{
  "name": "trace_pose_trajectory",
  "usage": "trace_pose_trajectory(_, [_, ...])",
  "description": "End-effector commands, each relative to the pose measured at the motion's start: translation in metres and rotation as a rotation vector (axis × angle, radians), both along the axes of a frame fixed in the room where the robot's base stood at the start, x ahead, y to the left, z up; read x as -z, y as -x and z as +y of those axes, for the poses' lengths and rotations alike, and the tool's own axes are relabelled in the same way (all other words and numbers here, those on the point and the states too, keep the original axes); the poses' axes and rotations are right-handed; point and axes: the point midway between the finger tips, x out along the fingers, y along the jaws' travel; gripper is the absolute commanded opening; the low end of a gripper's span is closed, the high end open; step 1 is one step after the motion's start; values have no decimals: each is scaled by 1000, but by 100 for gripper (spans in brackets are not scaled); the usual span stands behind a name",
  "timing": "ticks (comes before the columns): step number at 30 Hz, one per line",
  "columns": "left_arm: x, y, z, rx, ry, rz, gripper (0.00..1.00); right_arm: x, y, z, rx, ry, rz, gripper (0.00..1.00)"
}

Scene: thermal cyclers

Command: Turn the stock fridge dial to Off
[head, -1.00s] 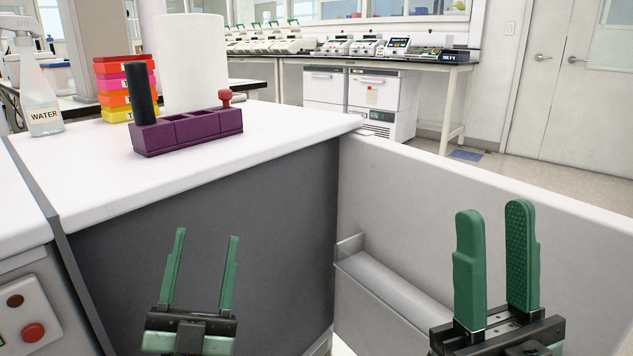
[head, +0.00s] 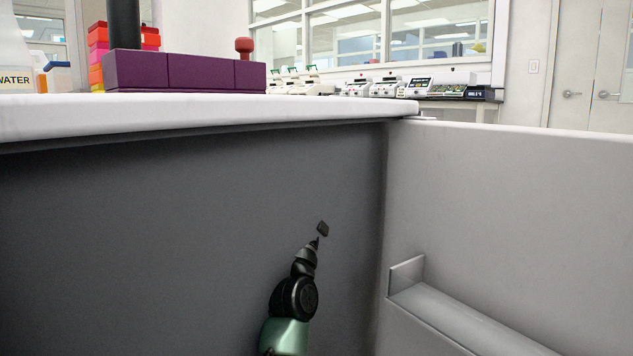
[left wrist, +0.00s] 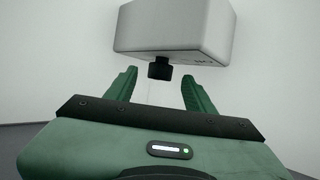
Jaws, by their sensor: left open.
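A pale grey box (left wrist: 175,28) with small marks on its lower right edge is in the left wrist view. A black dial (left wrist: 160,70) sticks out under its front. My left gripper (left wrist: 160,78) is open, its two green fingers apart on either side of the dial. The dial appears between the fingertips; I cannot tell whether they touch it. The dial's setting is not readable. In the head view my left arm reaches to the dark grey panel, and the left fingers are hidden. My right gripper is out of view.
The white counter edge (head: 200,112) runs above the dark grey panel (head: 150,220). An open white door (head: 510,210) with a ledge (head: 450,315) stands to the right. A purple rack (head: 185,72) sits on the counter.

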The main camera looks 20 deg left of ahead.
Motion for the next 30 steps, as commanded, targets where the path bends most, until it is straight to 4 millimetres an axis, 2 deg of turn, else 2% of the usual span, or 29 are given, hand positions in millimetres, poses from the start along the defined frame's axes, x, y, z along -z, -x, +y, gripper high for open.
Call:
trace_pose_trajectory(1, [-2, -5, 1, 1, 2, -2, 54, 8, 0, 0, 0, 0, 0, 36])
trace_pose_trajectory(6, [-13, -16, 3, 1, 2, -1, 54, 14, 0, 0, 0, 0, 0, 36])
trace_pose_trajectory(16, [-17, -19, 3, 1, 1, 0, 54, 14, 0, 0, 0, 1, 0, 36])
trace_pose_trajectory(17, [-17, -19, 3, 1, 1, 0, 48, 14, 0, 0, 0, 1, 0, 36])
trace_pose_trajectory(22, [-17, -19, 3, 1, 1, 0, 1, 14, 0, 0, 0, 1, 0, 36])
trace_pose_trajectory(30, [-17, -20, 3, 1, 6, -18, 0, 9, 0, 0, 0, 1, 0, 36])
